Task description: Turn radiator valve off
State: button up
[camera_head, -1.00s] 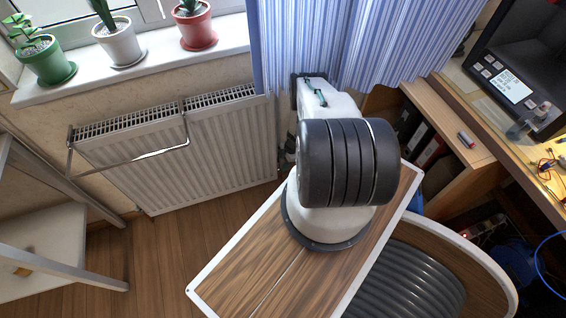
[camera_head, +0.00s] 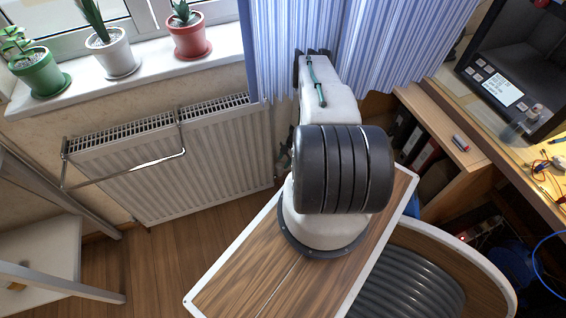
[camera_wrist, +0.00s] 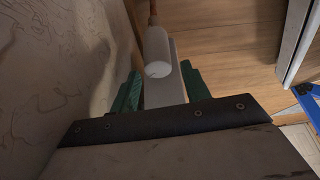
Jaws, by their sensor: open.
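In the wrist view a white, rounded cylinder, which looks like the radiator valve (camera_wrist: 158,52), has a brownish pipe at its far end. My gripper (camera_wrist: 160,70) is open, with one green finger on each side of the valve's near end. I cannot tell whether the fingers touch it. The white radiator (camera_head: 190,160) stands under the window in the head view, left of my arm. In that view my arm hides most of the area by the radiator's right end, and I cannot make out the valve or my fingertips clearly.
A patterned wall (camera_wrist: 50,60) runs close along the left in the wrist view. A blue striped curtain (camera_head: 350,40) hangs behind my arm. A metal rail (camera_head: 130,172) sits on the radiator's front. A wooden shelf (camera_head: 445,130) stands at right. Wooden floor (camera_head: 160,270) is clear below the radiator.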

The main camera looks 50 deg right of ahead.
aim_at(280, 165)
jog(key=shift+o, duration=1.3)
jog(key=m, duration=0.3)
jog(key=shift+a+r+t+h, duration=0.15)
jog(key=shift+r+t+h, duration=0.15)
jog(key=shift+t, duration=0.1)
jog(key=shift+w+a+f+m, duration=0.1)
jog(key=shift+f+m, duration=0.05)
jog(key=shift+m, duration=0.35)
jog(key=x, duration=0.7)
jog(key=shift+f, duration=0.2)
jog(key=shift+c, duration=0.3)
jog(key=shift+a, duration=0.1)
jog(key=c, duration=0.9)
